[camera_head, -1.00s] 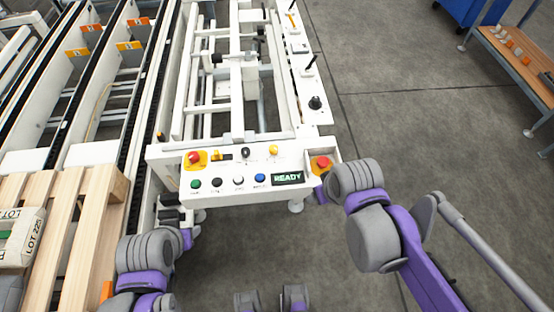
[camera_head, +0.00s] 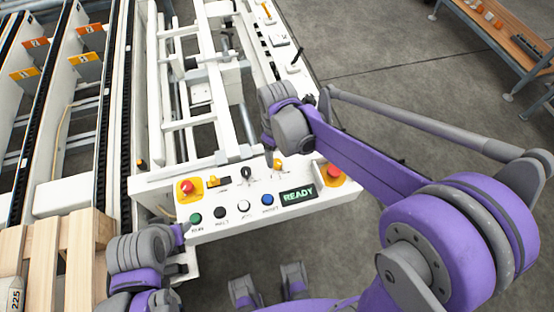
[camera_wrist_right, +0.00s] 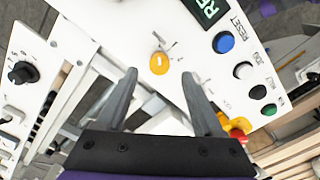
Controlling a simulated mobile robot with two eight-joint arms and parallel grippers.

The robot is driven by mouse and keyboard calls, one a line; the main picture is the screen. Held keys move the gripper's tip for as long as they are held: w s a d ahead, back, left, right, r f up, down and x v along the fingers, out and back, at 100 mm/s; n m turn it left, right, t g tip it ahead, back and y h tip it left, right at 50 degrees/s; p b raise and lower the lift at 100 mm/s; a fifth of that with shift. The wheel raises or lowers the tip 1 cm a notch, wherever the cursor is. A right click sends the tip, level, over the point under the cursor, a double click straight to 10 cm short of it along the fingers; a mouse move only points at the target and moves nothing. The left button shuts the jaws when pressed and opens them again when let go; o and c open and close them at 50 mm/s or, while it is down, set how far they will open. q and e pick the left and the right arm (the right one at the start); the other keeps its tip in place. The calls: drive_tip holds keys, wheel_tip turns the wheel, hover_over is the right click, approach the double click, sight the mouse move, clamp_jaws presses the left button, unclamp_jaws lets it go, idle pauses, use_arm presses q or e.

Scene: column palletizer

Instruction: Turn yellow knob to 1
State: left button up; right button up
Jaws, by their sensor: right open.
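The yellow knob (camera_head: 277,163) stands on the white control panel (camera_head: 230,185), above the READY display. In the right wrist view the yellow knob (camera_wrist_right: 159,62) shows nearly face-on, with a pale mark on its face; small scale marks sit beside it, but their numbers are too small to read. My right gripper (camera_wrist_right: 159,75) is open and empty, its two fingers pointing toward the knob, which appears between and just beyond the tips. No contact shows. In the head view my right wrist is above the panel's back edge and its fingers are hard to make out. My left arm's fingers are hidden at lower left.
Red emergency buttons (camera_head: 187,187) and (camera_head: 333,172) sit at both panel ends. A black selector (camera_head: 246,173), a blue button (camera_head: 267,199) and a green button (camera_head: 196,218) are close by. A black knob (camera_wrist_right: 22,73) is on the side rail. Wooden slats (camera_head: 85,240) lie at left.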

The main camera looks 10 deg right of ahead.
sight(277, 162)
drive_tip(key=shift+f, duration=2.15)
drive_tip(key=shift+w, duration=0.1)
clamp_jaws()
